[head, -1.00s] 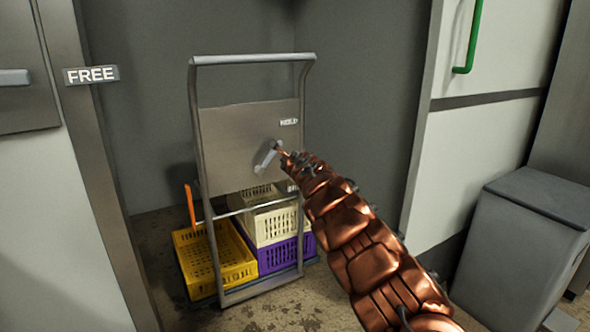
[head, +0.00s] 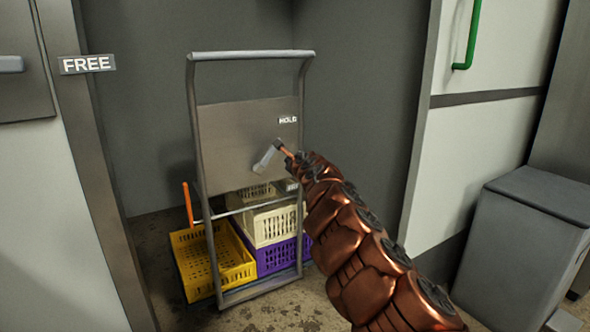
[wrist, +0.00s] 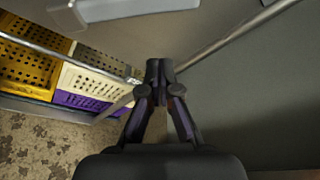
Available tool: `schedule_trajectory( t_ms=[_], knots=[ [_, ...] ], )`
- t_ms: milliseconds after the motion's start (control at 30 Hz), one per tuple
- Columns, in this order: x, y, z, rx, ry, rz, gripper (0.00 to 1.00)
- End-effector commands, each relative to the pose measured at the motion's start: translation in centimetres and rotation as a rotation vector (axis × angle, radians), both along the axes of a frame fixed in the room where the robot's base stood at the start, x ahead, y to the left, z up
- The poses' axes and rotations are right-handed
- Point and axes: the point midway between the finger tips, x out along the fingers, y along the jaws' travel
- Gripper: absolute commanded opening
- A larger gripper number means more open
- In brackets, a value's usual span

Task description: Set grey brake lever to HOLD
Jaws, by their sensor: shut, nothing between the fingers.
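The grey brake lever (head: 264,159) is on the grey panel (head: 235,130) of an upright trolley. It slants from lower left to upper right. A white HOLD label (head: 288,120) is above and right of it on the panel. My gripper (head: 279,146) is at the lever's upper end in the head view; contact cannot be told. In the wrist view my gripper (wrist: 159,68) is shut and empty, its fingertips together. A light grey bar, apparently the lever (wrist: 105,9), crosses the top left there, apart from the fingertips.
The trolley's tubular frame (head: 252,57) stands in a grey-walled recess. Yellow (head: 207,268), cream (head: 268,227) and purple (head: 284,257) crates sit low on it. An orange handle (head: 188,203) is at its left. A grey bin (head: 515,250) stands right.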

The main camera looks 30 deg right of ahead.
Motion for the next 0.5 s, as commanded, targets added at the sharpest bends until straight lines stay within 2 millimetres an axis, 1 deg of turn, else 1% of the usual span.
schedule_trajectory(
  t_ms=[400, 500],
  knots=[
    [-1.8, 0.2, -0.4, 0.0, 0.015, -0.004, 0.0],
    [-2.3, 0.4, -0.3, -0.001, 0.015, -0.004, 0.0]
  ],
)
